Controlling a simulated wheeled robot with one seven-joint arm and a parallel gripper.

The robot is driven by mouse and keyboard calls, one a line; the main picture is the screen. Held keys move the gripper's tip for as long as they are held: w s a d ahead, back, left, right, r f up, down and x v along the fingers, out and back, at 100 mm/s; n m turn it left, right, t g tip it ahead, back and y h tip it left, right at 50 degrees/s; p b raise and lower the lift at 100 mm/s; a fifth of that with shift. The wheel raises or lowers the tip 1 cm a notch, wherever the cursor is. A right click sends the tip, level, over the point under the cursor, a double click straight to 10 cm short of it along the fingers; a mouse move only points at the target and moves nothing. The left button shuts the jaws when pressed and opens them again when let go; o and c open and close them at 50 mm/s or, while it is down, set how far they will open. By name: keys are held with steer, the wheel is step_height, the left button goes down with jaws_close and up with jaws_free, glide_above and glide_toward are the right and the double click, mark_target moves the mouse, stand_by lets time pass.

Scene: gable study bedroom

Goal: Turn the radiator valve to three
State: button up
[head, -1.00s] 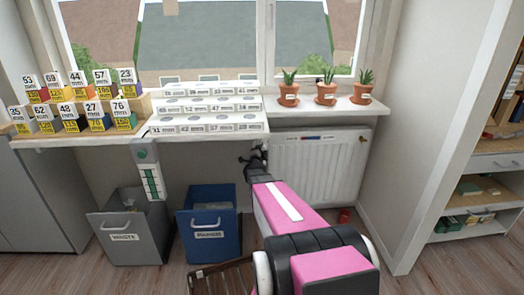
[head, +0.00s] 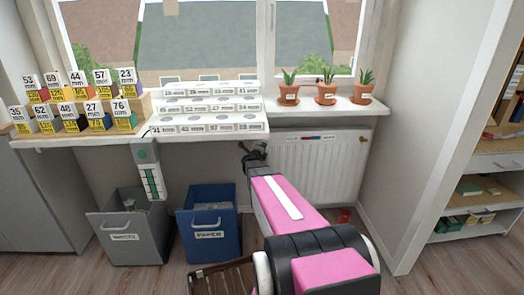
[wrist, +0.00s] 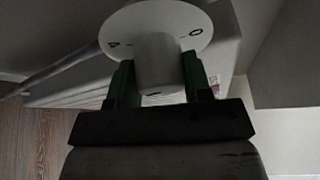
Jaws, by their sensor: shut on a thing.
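The radiator valve shows in the wrist view as a white round dial (wrist: 180,25) with a pale knob (wrist: 158,60) standing out from it. A dark mark like a 4 is on the dial's left and a 0 on its right; other marks are hidden or unclear. My gripper (wrist: 159,75) has its two dark green fingers on either side of the knob, shut on it. In the head view my gripper (head: 252,152) is at the left end of the white radiator (head: 335,175), and it hides the valve there.
The windowsill (head: 290,117) lies close above my gripper, with a white stepped rack (head: 205,108) and potted plants on it. A blue bin (head: 208,240) and a grey bin (head: 122,240) stand below left. A wooden crate (head: 222,278) is on the floor near my arm.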

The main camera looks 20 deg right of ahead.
steer(key=shift+m, duration=0.3)
steer(key=o, duration=0.9)
steer(key=shift+s+a, duration=0.1)
steer(key=v, duration=1)
steer(key=shift+s+r, duration=0.2)
steer(key=shift+s, duration=0.05)
steer(key=shift+a, duration=0.2)
